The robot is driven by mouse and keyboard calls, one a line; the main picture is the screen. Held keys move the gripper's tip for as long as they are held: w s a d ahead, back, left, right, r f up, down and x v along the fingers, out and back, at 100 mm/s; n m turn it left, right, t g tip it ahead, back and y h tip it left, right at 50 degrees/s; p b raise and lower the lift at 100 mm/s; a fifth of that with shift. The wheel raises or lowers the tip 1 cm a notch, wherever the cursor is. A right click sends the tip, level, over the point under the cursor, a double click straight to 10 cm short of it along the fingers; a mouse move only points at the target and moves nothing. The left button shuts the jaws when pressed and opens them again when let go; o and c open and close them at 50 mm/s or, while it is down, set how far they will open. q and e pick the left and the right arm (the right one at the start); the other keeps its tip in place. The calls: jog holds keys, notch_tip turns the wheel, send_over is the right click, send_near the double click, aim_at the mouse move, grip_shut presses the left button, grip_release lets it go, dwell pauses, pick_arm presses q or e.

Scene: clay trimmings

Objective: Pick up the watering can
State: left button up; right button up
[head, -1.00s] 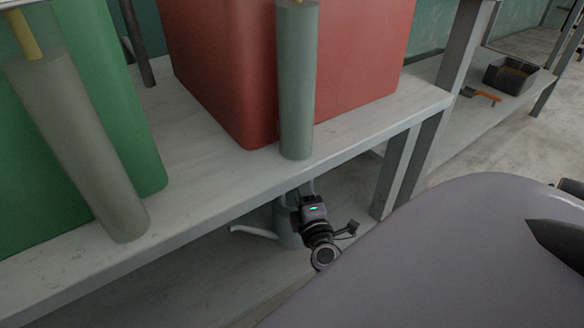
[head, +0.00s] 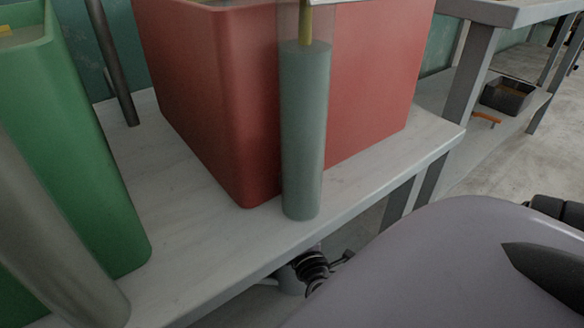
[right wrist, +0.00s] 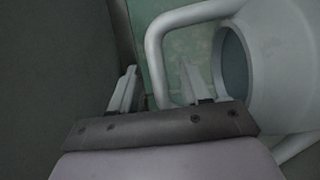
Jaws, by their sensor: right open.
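The watering can (right wrist: 278,60) is pale grey and fills the right side of the right wrist view. Its round dark opening faces left, and its looped handle (right wrist: 153,58) reaches out to the left. My right gripper (right wrist: 158,68) is open, with one finger on each side of the handle's upright bar. I cannot tell whether either finger touches it. In the head view, the table edge hides this gripper and most of the can; only a pale part of the can (head: 287,283) shows beside my dark wrist. My left gripper is not in view.
A pale tabletop (head: 205,240) overhangs my right wrist. On it stand a red bin (head: 225,100), a green bin (head: 70,140) and a grey-green cylinder (head: 303,135). A dark box (head: 507,98) and an orange-handled tool (head: 487,117) lie on a shelf at right.

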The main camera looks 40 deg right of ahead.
grip_shut()
dwell(1.4)
jog(key=shift+r, duration=0.2)
